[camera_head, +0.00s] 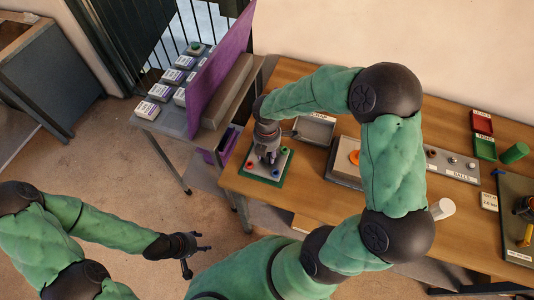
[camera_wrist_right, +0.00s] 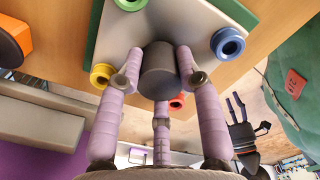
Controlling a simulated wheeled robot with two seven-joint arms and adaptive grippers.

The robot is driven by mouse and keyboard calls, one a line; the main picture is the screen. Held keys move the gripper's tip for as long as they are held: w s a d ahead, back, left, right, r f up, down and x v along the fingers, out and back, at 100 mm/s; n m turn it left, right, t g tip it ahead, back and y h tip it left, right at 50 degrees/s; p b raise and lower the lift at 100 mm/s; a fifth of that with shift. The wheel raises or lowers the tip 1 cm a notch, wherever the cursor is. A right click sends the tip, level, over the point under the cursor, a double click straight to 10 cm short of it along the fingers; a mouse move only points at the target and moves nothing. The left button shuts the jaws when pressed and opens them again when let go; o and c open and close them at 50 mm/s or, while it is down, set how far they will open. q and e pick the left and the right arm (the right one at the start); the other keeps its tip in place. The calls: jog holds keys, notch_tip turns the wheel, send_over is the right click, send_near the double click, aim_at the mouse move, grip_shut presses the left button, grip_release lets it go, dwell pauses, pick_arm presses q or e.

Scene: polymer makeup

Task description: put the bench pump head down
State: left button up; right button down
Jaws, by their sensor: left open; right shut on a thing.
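My right gripper (camera_head: 267,145) reaches down over a pale board (camera_head: 263,173) with a green edge and coloured rings, at the left end of the wooden table. In the right wrist view its fingers (camera_wrist_right: 160,85) are shut around a dark grey cylinder (camera_wrist_right: 158,72), which I take to be the pump head. The cylinder is over the board, among the blue ring (camera_wrist_right: 228,43), yellow ring (camera_wrist_right: 102,75), red ring (camera_wrist_right: 177,102) and green ring (camera_wrist_right: 130,4). I cannot tell whether it touches the board. My left gripper (camera_head: 197,246) is open and empty, away from the table.
A grey tray (camera_head: 315,128) stands right of the board, with an orange ring (camera_head: 355,157) on another unit beyond. A purple panel (camera_head: 222,62) and side table with small labelled boxes (camera_head: 160,92) stand left. Red (camera_head: 482,122) and green bins (camera_head: 485,148) are far right.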

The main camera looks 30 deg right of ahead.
dwell(0.3)
jog(key=c, duration=0.8)
grip_release()
jog(key=shift+f, duration=0.1)
notch_tip(320, 180, up, 12)
jog(key=p, duration=0.3)
